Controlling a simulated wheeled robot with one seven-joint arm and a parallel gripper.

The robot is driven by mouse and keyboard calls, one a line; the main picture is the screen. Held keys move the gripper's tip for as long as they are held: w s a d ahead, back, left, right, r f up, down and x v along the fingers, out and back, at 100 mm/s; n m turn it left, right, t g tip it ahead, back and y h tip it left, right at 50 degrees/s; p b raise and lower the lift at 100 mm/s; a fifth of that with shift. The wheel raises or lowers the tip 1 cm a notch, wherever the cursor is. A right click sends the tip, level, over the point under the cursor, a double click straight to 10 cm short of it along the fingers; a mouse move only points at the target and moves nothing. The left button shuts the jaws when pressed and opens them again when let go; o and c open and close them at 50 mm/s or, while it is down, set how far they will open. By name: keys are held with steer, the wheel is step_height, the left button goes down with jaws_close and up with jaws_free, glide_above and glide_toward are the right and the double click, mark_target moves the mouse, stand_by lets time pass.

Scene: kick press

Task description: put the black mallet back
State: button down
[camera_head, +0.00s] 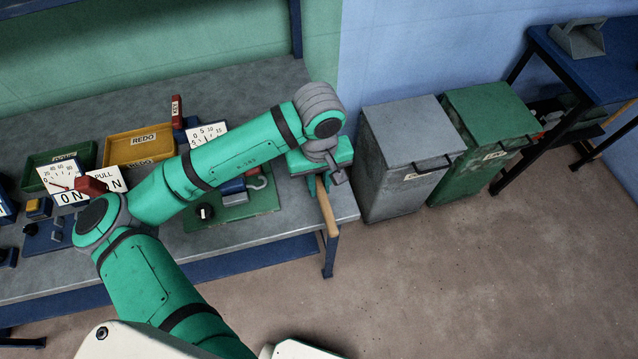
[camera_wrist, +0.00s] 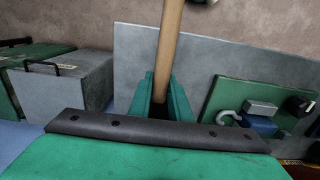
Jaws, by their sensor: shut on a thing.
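A pale wooden handle (camera_head: 327,212) hangs below my gripper (camera_head: 318,168) in the head view, slanting down past the bench's right front corner. My gripper is shut on it. In the wrist view the handle (camera_wrist: 170,40) rises between the two green fingers (camera_wrist: 158,95) and runs out of the top of the picture. No black mallet head can be made out, so I take this to be the mallet by its handle only. The gripper is at the right end of the grey bench (camera_head: 285,215); its height above the top is hard to tell.
A green board (camera_head: 225,215) with a blue-grey device and a black knob lies on the bench, left of my gripper. Yellow (camera_head: 122,152) and green trays (camera_head: 40,172) and dial signs stand farther left. Grey (camera_head: 398,190) and green bins (camera_head: 470,170) stand right; open floor lies in front.

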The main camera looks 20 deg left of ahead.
mark_target(319, 184)
steer(key=shift+f, duration=0.25)
steer(key=shift+f, duration=0.1)
steer(key=shift+w+f, duration=0.1)
steer(key=c, duration=1.6)
jaws_free()
steer(key=shift+d, duration=0.1)
steer(key=shift+c, duration=0.2)
step_height(319, 184, up, 12)
steer(key=shift+r, duration=0.25)
